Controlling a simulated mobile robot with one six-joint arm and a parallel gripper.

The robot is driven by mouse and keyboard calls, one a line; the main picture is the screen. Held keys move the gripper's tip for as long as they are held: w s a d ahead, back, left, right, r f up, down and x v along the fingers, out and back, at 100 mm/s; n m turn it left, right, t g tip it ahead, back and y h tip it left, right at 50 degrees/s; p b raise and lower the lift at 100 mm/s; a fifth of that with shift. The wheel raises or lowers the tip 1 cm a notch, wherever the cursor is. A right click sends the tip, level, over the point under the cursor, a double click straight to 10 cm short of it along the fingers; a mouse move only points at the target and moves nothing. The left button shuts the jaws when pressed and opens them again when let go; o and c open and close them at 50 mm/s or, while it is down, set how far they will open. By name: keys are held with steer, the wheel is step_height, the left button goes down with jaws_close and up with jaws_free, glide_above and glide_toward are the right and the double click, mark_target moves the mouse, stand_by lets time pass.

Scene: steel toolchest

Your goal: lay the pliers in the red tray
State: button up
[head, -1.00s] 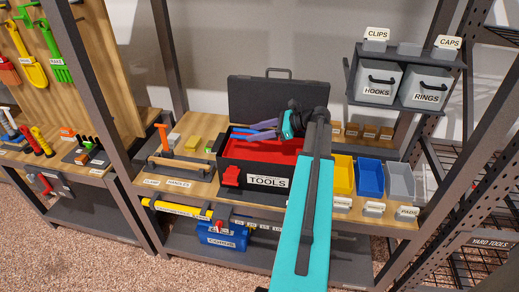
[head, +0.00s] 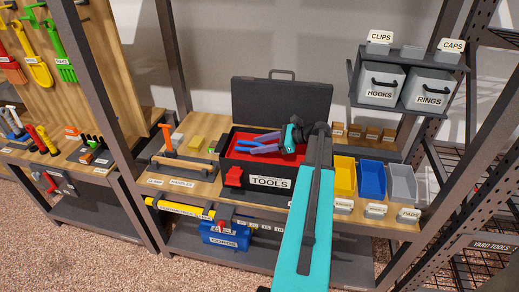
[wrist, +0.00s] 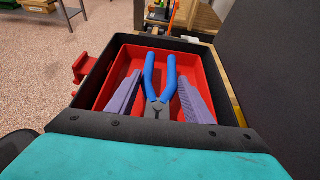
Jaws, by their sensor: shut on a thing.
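The pliers have blue handles (wrist: 149,75) and a dark grey head; they show in the wrist view between the two purple fingers of my gripper (wrist: 152,97). The red tray (wrist: 121,68) lies inside the black toolbox, below and around the pliers in that view. In the head view the pliers (head: 264,148) are over the red tray (head: 250,136), beside my gripper (head: 284,146). I cannot tell whether they touch the tray floor.
The black toolbox marked TOOLS (head: 243,181) has its lid (head: 280,107) standing open behind. A red latch (head: 233,177) is on its front. Yellow (head: 344,176), blue and grey bins stand to its right, and a wooden-handled tool (head: 184,165) lies to its left.

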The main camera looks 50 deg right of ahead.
steer(key=shift+f, duration=1.05)
steer(key=shift+f, duration=0.1)
steer(key=o, duration=1.2)
steer(key=b+v, duration=0.2)
steer(key=v, duration=1)
